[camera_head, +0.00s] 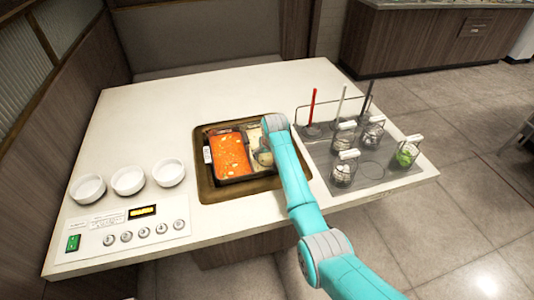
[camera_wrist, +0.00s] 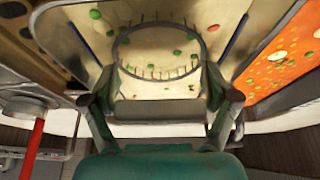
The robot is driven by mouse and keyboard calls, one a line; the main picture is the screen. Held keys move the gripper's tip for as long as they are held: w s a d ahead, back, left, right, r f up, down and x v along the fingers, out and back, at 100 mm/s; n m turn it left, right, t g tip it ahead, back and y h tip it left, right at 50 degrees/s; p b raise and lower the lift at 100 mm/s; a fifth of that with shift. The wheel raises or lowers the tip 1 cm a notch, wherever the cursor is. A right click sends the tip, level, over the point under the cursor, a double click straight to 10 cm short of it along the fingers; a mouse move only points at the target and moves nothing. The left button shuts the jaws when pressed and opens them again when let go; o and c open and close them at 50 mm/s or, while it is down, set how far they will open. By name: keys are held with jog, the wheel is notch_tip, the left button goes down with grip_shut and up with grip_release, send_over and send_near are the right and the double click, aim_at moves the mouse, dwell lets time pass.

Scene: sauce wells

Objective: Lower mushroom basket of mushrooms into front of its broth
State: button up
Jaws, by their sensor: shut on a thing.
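The pot (camera_head: 207,189) is set into the counter and holds an orange-red broth (camera_head: 230,152) on the left and a pale broth (camera_head: 252,135) on the right. The pale broth, with green and red bits, also fills the middle of the wrist view (camera_wrist: 85,28). The basket's round rim (camera_wrist: 122,42) shows in the wrist view, and part of the basket shows beside my arm (camera_head: 264,158). I cannot make out mushrooms inside it, nor how deep it sits.
A grey rack tray (camera_head: 372,170) on the right holds several wire baskets, one with greens (camera_head: 405,155). A red-handled tool (camera_head: 313,105) stands at its back. Three white bowls (camera_head: 128,180) and a control panel (camera_head: 130,228) are on the left. The counter behind the pot is clear.

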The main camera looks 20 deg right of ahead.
jog(key=o, duration=1.1)
jog(key=shift+c, duration=0.2)
jog(key=shift+f, duration=0.1)
jog(key=shift+r, duration=5.55)
